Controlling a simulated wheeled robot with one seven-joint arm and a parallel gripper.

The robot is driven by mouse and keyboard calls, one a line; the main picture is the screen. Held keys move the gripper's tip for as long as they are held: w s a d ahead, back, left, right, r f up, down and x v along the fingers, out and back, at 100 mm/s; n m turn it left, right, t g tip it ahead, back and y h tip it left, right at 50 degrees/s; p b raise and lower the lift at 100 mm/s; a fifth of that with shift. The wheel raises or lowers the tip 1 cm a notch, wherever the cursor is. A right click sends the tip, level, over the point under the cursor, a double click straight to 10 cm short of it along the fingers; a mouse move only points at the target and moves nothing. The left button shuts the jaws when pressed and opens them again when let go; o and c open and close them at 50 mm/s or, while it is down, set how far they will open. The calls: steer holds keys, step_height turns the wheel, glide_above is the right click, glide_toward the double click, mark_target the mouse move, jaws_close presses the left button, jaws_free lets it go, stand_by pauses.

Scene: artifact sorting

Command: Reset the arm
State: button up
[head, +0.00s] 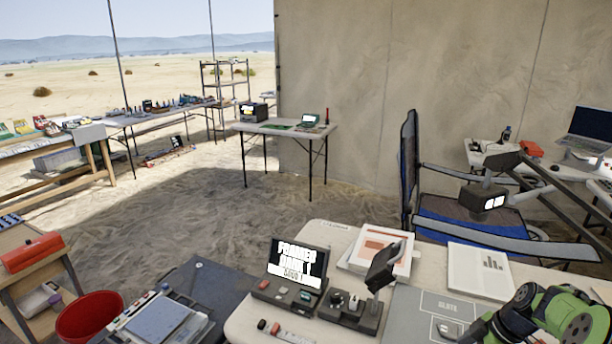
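A green and black jointed part (545,318) fills the bottom right corner, over the right end of the near table (242,322). It looks like a piece of my own arm, with round dark caps. It covers part of a grey mat (412,302) on the table. I cannot make out any gripper fingers in the head view.
The near table holds a small display (296,262), a black device on a stand (383,268) and white documents (480,271). A folding chair (409,165) and a dark lamp-like head (486,197) stand behind. A red bucket (88,318) is at lower left; open sand lies beyond.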

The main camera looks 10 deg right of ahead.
steer(key=s+a+r+m+h+p, duration=0.2)
steer(key=a+r, duration=0.8)
steer(key=s+a+r+m+h+p, duration=0.2)
steer(key=a+r+m, duration=0.1)
steer(key=a+r, duration=0.75)
steer(key=s+a+r+m+t+p, duration=0.1)
steer(key=s+a+r+m, duration=0.2)
steer(key=s, duration=0.4)
steer(key=s+a+r+m+t+p, duration=0.2)
steer(key=s+a+r+m, duration=0.1)
steer(key=s+a, duration=0.3)
steer(key=shift+s+a+p, duration=0.2)
steer(key=shift+s+p, duration=0.1)
steer(key=shift+s, duration=0.2)
